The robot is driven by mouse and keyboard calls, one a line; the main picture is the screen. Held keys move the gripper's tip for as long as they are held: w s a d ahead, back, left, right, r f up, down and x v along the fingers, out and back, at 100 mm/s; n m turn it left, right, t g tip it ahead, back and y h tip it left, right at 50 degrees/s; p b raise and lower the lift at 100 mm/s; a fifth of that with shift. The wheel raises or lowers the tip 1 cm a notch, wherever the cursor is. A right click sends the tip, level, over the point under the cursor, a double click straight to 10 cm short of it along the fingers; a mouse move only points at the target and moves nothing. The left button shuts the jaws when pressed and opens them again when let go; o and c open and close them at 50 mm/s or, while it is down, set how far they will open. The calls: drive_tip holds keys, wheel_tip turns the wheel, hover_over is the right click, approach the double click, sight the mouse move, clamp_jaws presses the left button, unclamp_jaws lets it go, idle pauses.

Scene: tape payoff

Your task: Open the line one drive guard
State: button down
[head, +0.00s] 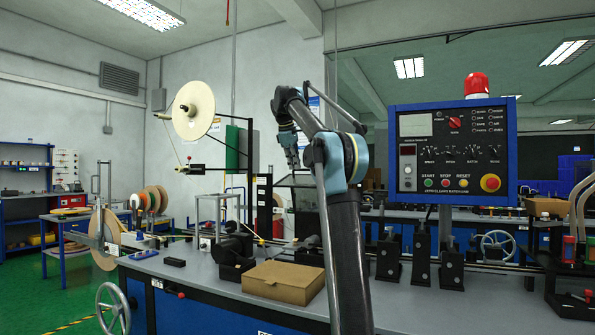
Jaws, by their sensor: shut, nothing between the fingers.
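My gripper (293,166) hangs from the raised, folded arm left of the picture's middle, pointing down. It is small in view, shut and empty, and it shows in front of the back of the bench area. No part is clearly marked as the line one drive guard. A dark-framed, clear-looking enclosure (283,207) stands behind the bench, below my gripper and partly hidden by my arm. I cannot tell whether it is the guard, or whether it is open or shut. No contact shows between my gripper and anything.
A cardboard box (284,281) lies on the grey bench (205,284). A control panel (452,152) with a red beacon (476,84) stands at right. Black clamps (421,258) and a handwheel (497,246) are below it. A large pale reel (193,111) stands at left. Green floor is open at far left.

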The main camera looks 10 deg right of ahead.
drive_tip(key=s+a+r+n+t+h, duration=0.25)
drive_tip(key=s+n, duration=0.45)
drive_tip(key=n, duration=0.6)
drive_tip(key=n+t, duration=0.2)
drive_tip(key=n, duration=0.2)
hover_over(303, 182)
drive_tip(key=s+a, duration=0.2)
drive_tip(key=s, duration=0.1)
wheel_tip(303, 182, down, 5)
drive_tip(key=shift+f, duration=0.2)
drive_tip(key=shift+w+d, duration=0.3)
drive_tip(key=shift+w, duration=0.25)
drive_tip(key=shift+w+d, duration=0.25)
drive_tip(key=shift+w, duration=0.25)
drive_tip(key=shift+w+d+r, duration=0.1)
drive_tip(key=shift+w+d, duration=0.35)
drive_tip(key=shift+w, duration=0.25)
